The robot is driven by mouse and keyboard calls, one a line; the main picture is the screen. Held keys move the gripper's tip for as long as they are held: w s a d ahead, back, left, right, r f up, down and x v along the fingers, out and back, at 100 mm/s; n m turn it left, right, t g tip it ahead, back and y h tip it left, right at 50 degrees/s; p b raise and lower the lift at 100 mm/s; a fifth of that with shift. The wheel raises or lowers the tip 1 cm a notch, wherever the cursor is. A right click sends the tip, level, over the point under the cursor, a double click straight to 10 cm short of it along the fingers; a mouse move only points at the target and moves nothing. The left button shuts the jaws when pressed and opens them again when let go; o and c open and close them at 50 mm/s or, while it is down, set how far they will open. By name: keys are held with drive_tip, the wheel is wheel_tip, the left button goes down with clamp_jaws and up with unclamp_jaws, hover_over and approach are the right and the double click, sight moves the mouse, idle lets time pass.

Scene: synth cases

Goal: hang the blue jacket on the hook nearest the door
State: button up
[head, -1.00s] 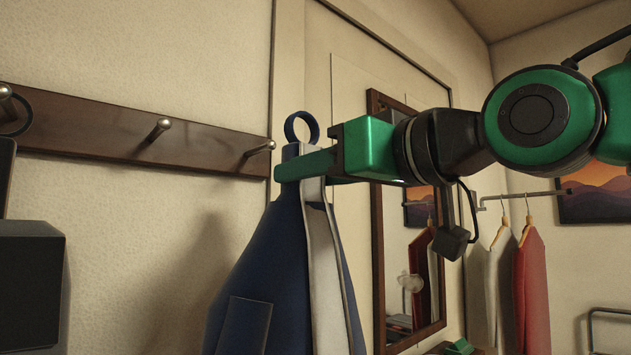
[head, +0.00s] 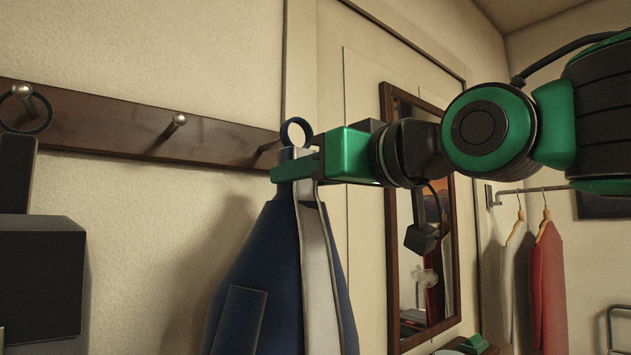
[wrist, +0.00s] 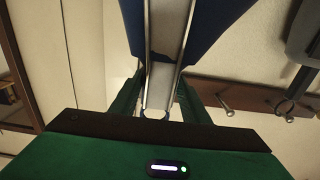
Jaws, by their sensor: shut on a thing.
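The blue jacket (head: 258,265), with a pale lining strip, hangs below my gripper (head: 284,170). My gripper is shut on its collar. The dark blue hanging loop (head: 296,121) stands up above the fingers. In the head view the loop overlaps the right end of the rail, beside the hook nearest the door (head: 268,147), whose tip is partly hidden by loop and collar. I cannot tell the depth gap between loop and hook. In the wrist view the jacket (wrist: 205,30) fills the top middle, between the fingers. The pale door (head: 362,225) is to the right.
The dark wooden rail (head: 100,125) also holds a bare middle hook (head: 174,127) and a left hook (head: 22,91) bearing a dark bag (head: 40,270). A framed mirror (head: 388,240) is behind my arm. A red garment (head: 547,290) hangs farther right.

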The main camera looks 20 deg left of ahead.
drive_tip(key=shift+x, duration=2.15)
drive_tip(key=shift+w+a+f, duration=0.3)
drive_tip(key=shift+a+f, duration=0.25)
drive_tip(key=o, duration=1.4)
drive_tip(key=shift+c, duration=0.2)
drive_tip(key=shift+f, duration=0.1)
drive_tip(key=shift+a, duration=0.1)
drive_tip(key=v, duration=1.1)
drive_tip(key=shift+w, duration=0.15)
